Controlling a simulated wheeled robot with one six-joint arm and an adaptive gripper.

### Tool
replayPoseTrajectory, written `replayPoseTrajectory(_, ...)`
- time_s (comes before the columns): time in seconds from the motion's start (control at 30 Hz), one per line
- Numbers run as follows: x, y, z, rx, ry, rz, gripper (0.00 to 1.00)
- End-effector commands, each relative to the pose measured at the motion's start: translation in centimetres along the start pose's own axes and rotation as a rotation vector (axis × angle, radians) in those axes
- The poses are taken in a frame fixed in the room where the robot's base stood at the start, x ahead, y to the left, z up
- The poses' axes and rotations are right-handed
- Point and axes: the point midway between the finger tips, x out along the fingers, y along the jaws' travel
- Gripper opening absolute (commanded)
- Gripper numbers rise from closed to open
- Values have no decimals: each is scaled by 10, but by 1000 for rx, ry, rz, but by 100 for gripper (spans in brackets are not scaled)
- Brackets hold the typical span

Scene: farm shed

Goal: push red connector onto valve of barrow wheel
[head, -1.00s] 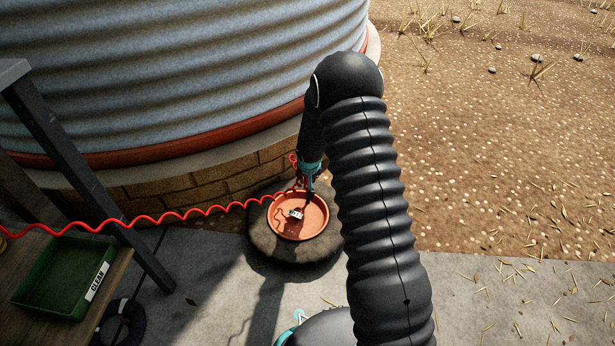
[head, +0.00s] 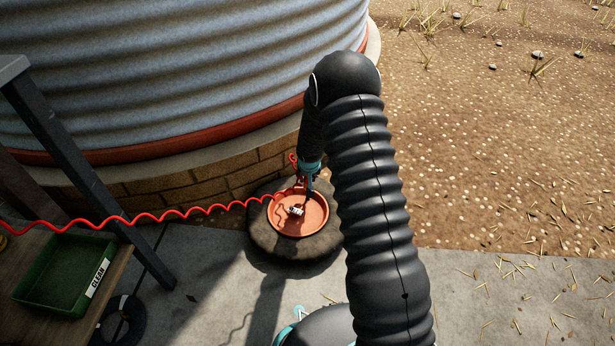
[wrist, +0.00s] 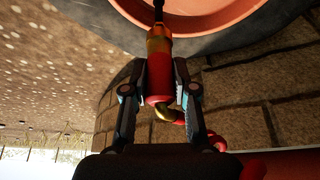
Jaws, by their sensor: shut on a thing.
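The barrow wheel lies flat beside the tank, with a dark tyre (head: 268,247) around an orange-red rim (head: 314,226). My gripper (head: 307,186) is over the rim's far side in the head view. In the wrist view my gripper (wrist: 160,88) is shut on the red connector (wrist: 158,82), which has a brass collar (wrist: 159,45) at its front. A thin black stem, seemingly the valve (wrist: 158,10), is in line with the collar against the rim. The collar and stem meet in the picture; I cannot tell how far one is on the other.
A coiled red hose (head: 150,218) runs from the left to my gripper. The corrugated tank (head: 190,70) stands on a brick base (head: 160,190) close behind the wheel. A bench with a green tray (head: 62,275) is at left. Open ground lies to the right.

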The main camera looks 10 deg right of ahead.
Motion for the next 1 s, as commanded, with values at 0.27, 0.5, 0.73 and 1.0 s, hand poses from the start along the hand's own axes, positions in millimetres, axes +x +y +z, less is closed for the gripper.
replayPoseTrajectory(0.27,2,0,1,1,0,0,0)
replayPoseTrajectory(0.5,7,0,2,1,1,0,0)
replayPoseTrajectory(0.73,11,0,4,0,1,0,0)
replayPoseTrajectory(1.0,12,0,5,0,1,0,0)
